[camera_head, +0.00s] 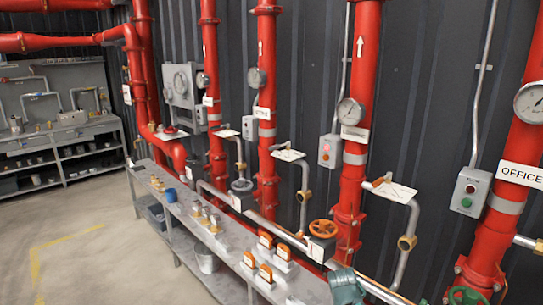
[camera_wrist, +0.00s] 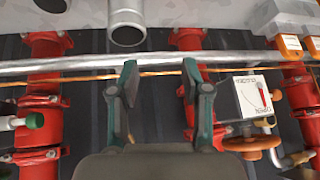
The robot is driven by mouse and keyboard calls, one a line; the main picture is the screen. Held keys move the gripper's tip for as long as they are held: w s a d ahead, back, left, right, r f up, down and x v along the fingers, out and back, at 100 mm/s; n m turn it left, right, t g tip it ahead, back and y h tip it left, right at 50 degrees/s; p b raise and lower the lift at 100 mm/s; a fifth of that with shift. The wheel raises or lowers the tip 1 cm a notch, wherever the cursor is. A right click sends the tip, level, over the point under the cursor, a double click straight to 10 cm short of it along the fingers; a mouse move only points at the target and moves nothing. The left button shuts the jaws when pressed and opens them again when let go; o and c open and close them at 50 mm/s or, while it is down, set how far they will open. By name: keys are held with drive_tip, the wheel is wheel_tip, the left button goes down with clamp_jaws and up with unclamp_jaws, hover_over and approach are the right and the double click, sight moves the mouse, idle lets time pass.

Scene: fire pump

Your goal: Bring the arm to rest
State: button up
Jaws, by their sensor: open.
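My gripper (camera_wrist: 159,75) is open in the wrist view, its two teal fingers wide apart. Most of my arm is out of view.
A long grey bench (camera_head: 180,215) carries several orange-and-white blocks and brass fittings. Red vertical pipes (camera_head: 357,100) with gauges line the dark wall behind it. A switch box (camera_head: 470,190) and a green handwheel (camera_head: 467,296) are at right. Open floor (camera_head: 80,240) lies left of the bench.

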drive_tip(key=s+a+f+n+g+y, duration=0.2)
drive_tip(key=s+a+f+n+g, duration=0.15)
drive_tip(key=s+f, duration=0.55)
drive_tip(key=s+a+f+n+g+y, duration=0.1)
drive_tip(key=s+a+f+n+g, duration=0.25)
drive_tip(key=s+f, duration=0.55)
drive_tip(key=s+f+g, duration=0.2)
drive_tip(key=s+f, duration=0.6)
drive_tip(key=s, duration=0.6)
drive_tip(key=s+f+g, duration=0.3)
drive_tip(key=s+f, duration=0.6)
drive_tip(key=s, duration=0.5)
drive_tip(key=shift+a+g, duration=0.2)
drive_tip(key=shift+g, duration=0.1)
drive_tip(key=shift+f, duration=0.1)
